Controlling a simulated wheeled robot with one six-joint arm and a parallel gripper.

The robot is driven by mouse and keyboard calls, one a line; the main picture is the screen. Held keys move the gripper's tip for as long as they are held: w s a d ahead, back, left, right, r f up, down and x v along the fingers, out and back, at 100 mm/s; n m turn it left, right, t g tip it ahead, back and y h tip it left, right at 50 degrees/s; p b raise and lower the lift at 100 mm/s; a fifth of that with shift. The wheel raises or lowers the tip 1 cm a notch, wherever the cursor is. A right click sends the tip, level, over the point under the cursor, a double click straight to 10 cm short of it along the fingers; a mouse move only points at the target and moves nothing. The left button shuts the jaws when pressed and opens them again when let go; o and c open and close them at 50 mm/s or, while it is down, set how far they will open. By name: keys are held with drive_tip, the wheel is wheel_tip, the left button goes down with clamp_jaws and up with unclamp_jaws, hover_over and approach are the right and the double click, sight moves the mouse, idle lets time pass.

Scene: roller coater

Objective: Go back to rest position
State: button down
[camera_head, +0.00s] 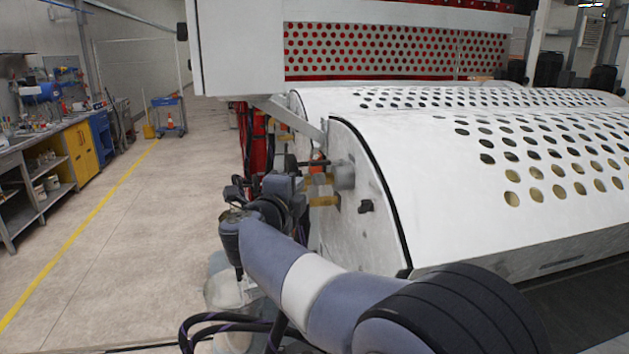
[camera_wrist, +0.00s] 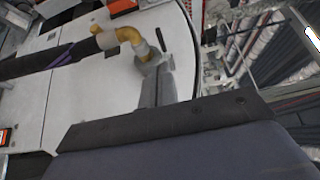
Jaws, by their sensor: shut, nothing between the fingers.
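My gripper (camera_wrist: 155,84) shows in the wrist view as grey fingers that are shut with nothing between them. They point at the white side panel (camera_wrist: 98,98) of the roller coater. The fingertips look close to the grey end of a yellow bent pipe (camera_wrist: 128,36) on that panel; I cannot tell if they touch. In the head view my arm reaches from the lower right toward the white roller coater (camera_head: 400,170), and my wrist is bent beside its left end. My fingers cannot be clearly made out there.
A small black knob (camera_head: 366,206) sticks out of the machine's end panel. Black cables of mine loop at the lower left. The concrete floor (camera_head: 150,235) left of the machine is open. A workbench (camera_head: 35,165) and a blue trolley (camera_head: 169,115) stand farther off.

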sight(315, 165)
drive_tip(key=shift+w, duration=0.15)
drive_tip(key=p+x, duration=0.1)
drive_tip(key=x, duration=0.3)
drive_tip(key=p+x, duration=0.2)
drive_tip(key=x, duration=0.3)
drive_tip(key=shift+w+a, duration=0.15)
drive_tip(key=shift+w, duration=0.2)
